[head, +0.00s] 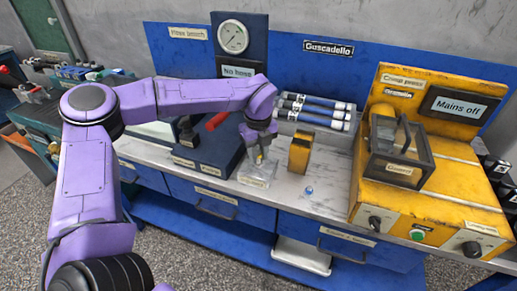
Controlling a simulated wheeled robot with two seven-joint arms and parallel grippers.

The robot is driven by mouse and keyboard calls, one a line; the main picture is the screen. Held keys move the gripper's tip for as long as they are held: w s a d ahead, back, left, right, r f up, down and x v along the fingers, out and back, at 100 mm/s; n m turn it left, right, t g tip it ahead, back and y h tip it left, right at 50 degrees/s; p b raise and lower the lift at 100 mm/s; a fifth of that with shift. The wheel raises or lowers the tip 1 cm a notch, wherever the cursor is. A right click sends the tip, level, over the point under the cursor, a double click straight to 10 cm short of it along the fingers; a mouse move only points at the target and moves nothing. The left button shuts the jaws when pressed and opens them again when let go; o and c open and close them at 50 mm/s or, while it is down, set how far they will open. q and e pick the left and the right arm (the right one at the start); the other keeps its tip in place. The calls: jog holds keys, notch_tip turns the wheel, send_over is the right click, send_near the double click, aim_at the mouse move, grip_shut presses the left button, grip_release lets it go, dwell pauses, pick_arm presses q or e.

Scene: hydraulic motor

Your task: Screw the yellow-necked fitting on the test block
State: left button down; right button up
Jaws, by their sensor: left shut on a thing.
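My left gripper (259,147) points down over a small clear tray (246,181) on the bench. It is shut on a small piece, and a bit of yellow shows at its fingertips; this looks like the yellow-necked fitting (259,158), mostly hidden by the fingers. Whether the piece touches the tray I cannot tell. A dark blue block (213,158) with a red handle (216,121) stands left of the gripper, below the gauge panel; it may be the test block, but its label is too small to read. My right gripper is not in view.
A small blue piece (309,191) lies on the grey worktop (325,182). A yellow upright block (300,153) and a rack of tubes (318,111) stand right of the gripper. A yellow crimp press (436,190) fills the right. A gauge panel (239,55) reads "No hose".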

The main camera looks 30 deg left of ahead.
pick_arm(q)
jog(key=shift+s+m+p, duration=0.15)
jog(key=shift+m+p, duration=0.7)
jog(key=shift+m, duration=0.35)
jog(key=shift+f+m, duration=0.2)
jog(key=shift+m, duration=0.3)
jog(key=shift+r+m+p, duration=0.25)
jog(key=shift+m+p, duration=0.15)
jog(key=shift+p, duration=0.3)
jog(key=m+p, duration=0.3)
jog(key=shift+m, duration=0.4)
jog(key=shift+f+m, duration=0.1)
jog(key=shift+m, duration=0.2)
jog(key=shift+f+m, duration=0.1)
jog(key=shift+m, duration=0.2)
